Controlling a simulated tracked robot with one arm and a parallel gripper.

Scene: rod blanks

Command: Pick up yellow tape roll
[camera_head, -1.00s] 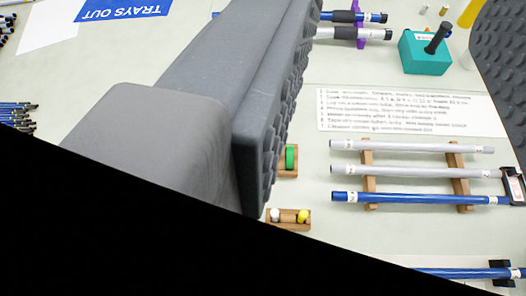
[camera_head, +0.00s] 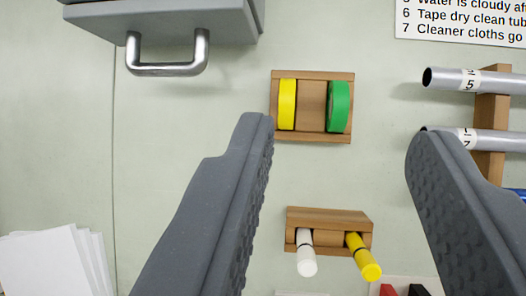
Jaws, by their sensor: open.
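The yellow tape roll (camera_head: 287,104) stands on edge in the left slot of a small wooden holder (camera_head: 312,106). A green tape roll (camera_head: 339,106) stands in the right slot of the same holder. My gripper (camera_head: 340,125) is open, with a wide empty gap between its two dark ridged fingers. The left fingertip is just below and left of the yellow roll, and the right fingertip is well to the right of the holder. Neither finger appears to touch the roll.
A wooden block (camera_head: 330,219) holding a white and a yellow marker lies below, between the fingers. Silver tubes (camera_head: 480,80) on a wooden rack are at the right. A grey box with a metal handle (camera_head: 168,68) is at upper left. White papers (camera_head: 55,262) lie lower left.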

